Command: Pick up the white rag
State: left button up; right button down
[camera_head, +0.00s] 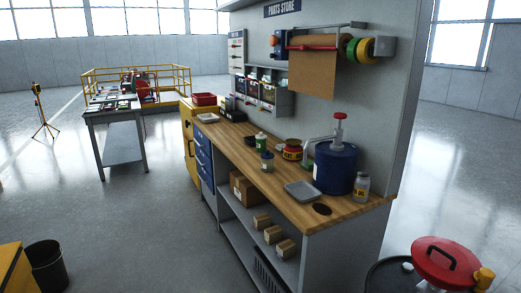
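I cannot make out a white rag for certain in the head view. A small white patch (408,266) shows beside the red lid at the lower right, but it is too small to tell what it is. A pale, flat, tray-like item (208,118) lies at the far end of the wooden counter (265,181). A grey shallow tray (301,191) lies near the counter's near end. Neither of my grippers is in view.
A blue drum with a pump (335,168), a clear jar (361,186) and several cans stand on the counter. A red lid (446,262) is at the lower right. A black bin (46,266) stands lower left. A grey table (122,143) stands farther back. Open floor lies between.

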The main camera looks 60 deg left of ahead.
aim_at(279, 148)
jog(key=u, duration=1.7)
jog(key=i+j+u, duration=0.35)
jog(key=i, duration=0.15)
jog(key=i+j+u, duration=0.1)
jog(key=i+u, duration=0.25)
jog(key=i, duration=0.2)
jog(key=i+j, duration=0.15)
jog(key=i, duration=0.65)
jog(key=i+j, duration=0.1)
jog(key=i, duration=0.7)
